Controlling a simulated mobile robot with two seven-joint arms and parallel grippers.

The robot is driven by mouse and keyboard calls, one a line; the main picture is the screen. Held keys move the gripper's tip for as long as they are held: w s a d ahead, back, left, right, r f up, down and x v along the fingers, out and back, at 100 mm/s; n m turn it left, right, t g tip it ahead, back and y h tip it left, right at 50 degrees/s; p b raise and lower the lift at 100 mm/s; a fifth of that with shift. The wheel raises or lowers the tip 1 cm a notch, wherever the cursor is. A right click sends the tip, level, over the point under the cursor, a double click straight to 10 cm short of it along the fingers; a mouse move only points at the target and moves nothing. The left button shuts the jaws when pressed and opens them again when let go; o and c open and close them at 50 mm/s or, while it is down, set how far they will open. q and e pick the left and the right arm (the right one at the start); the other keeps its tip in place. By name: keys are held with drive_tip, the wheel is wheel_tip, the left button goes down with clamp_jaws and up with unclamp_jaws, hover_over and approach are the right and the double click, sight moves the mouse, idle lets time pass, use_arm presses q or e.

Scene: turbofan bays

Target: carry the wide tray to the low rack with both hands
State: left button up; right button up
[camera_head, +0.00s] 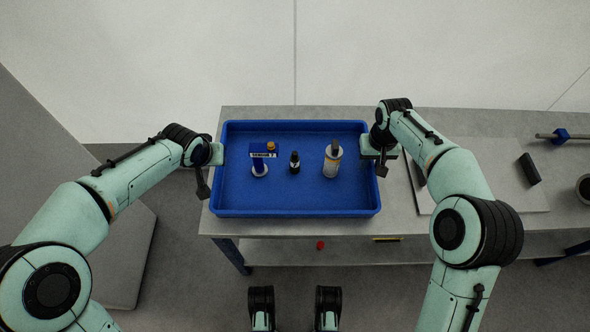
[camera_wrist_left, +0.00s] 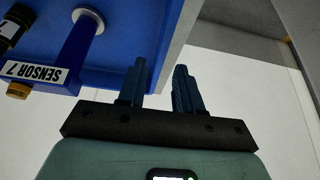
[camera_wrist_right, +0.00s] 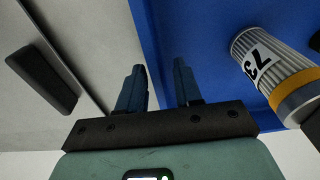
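The wide blue tray (camera_head: 300,211) rests level on the grey bench in the head view. It holds a blue part labelled SENSOR 7 (camera_head: 263,155), a small dark bottle (camera_head: 294,163) and a white-grey cylinder with a yellow band (camera_head: 332,161). My left gripper (camera_head: 217,154) is at the tray's left wall; in the left wrist view its fingers (camera_wrist_left: 159,85) stand apart on either side of that wall. My right gripper (camera_head: 369,152) is at the right wall; in the right wrist view its fingers (camera_wrist_right: 159,85) stand apart, straddling it. I cannot identify the low rack.
The bench (camera_head: 400,215) runs on to the right, with a flat grey plate (camera_head: 510,200), a black block (camera_head: 529,169) and a rod with a blue piece (camera_head: 561,135). A lower shelf holds a small red object (camera_head: 320,245). A grey panel stands at left.

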drive_tip(key=shift+r, duration=0.3)
use_arm(q)
drive_tip(key=v, duration=0.6)
drive_tip(key=shift+s+r, duration=0.2)
drive_tip(key=shift+r, duration=0.1)
use_arm(e)
wheel_tip(320, 180, up, 11)
drive_tip(key=shift+s+r, duration=0.2)
drive_tip(key=shift+s, duration=0.25)
